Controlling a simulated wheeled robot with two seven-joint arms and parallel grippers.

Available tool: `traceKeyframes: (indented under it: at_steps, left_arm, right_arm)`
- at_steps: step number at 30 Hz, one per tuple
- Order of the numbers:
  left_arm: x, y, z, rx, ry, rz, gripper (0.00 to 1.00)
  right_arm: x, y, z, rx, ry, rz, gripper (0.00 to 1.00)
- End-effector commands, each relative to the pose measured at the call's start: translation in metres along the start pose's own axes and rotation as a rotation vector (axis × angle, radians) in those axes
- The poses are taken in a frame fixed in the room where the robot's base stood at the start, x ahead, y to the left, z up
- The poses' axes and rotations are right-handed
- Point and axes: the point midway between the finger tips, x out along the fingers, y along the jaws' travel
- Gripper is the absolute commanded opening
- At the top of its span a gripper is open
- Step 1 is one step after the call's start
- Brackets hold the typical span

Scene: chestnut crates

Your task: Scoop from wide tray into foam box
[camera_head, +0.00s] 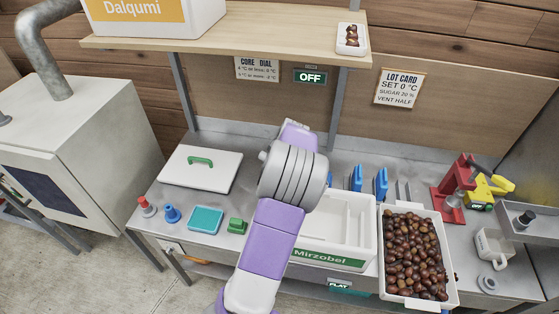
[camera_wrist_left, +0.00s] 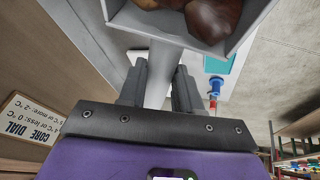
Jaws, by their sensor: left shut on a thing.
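The wide tray (camera_head: 388,290) is white and heaped with brown chestnuts (camera_head: 414,250), at the right of the bench. The white foam box (camera_head: 365,232), labelled Mirzobel, stands open just left of it; its visible inside is bare, and my arm hides its left part. A white lid with a green handle (camera_head: 200,162) lies at the bench's left. In the left wrist view my left gripper (camera_wrist_left: 160,72) is shut on the handle of a grey scoop (camera_wrist_left: 150,31), which holds a few chestnuts (camera_wrist_left: 207,17). My wrist hides gripper and scoop in the head view. My right gripper is not in view.
Left on the bench are a teal pad (camera_head: 206,220), a green block (camera_head: 237,226), and red and blue knobs. A red press (camera_head: 453,190), a yellow tool and a white mug (camera_head: 494,246) stand right of the tray. A shelf (camera_head: 270,38) overhangs the back.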

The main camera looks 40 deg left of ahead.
Motion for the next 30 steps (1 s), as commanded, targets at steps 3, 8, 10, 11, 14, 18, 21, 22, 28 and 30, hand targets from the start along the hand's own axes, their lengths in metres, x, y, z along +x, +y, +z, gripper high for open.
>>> traceKeyframes:
  at_steps: [3, 8, 10, 11, 14, 18, 21, 22, 28, 30]
  left_arm:
    - [-0.001, 0.001, -0.001, 0.0, -0.001, 0.003, 0.0]
    - [0.001, 0.001, 0.008, 0.019, 0.062, 0.004, 0.0]
    - [0.001, 0.0, 0.013, 0.032, 0.114, 0.009, 0.0]
    - [0.003, 0.0, 0.016, 0.036, 0.136, 0.008, 0.0]
    - [0.002, 0.0, 0.021, 0.052, 0.215, 0.014, 0.0]
    - [-0.011, 0.002, 0.026, 0.064, 0.289, 0.016, 0.0]
    - [-0.019, 0.004, 0.03, 0.076, 0.345, 0.02, 0.0]
    - [-0.021, 0.004, 0.031, 0.079, 0.362, 0.02, 0.0]
    - [-0.035, 0.006, 0.039, 0.099, 0.473, 0.027, 0.0]
    - [-0.041, 0.007, 0.042, 0.107, 0.512, 0.027, 0.0]
  right_arm:
    - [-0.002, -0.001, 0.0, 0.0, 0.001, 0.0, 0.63]
    - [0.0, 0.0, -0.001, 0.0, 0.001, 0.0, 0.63]
    - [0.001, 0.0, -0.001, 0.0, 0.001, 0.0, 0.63]
    - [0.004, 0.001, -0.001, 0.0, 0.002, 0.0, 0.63]
    - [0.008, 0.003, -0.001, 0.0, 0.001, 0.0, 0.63]
    - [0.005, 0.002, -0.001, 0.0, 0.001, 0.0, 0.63]
    - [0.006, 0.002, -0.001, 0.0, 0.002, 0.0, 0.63]
    - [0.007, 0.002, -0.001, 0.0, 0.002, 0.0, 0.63]
    - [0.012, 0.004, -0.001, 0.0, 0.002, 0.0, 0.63]
    - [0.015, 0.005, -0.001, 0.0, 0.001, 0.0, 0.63]
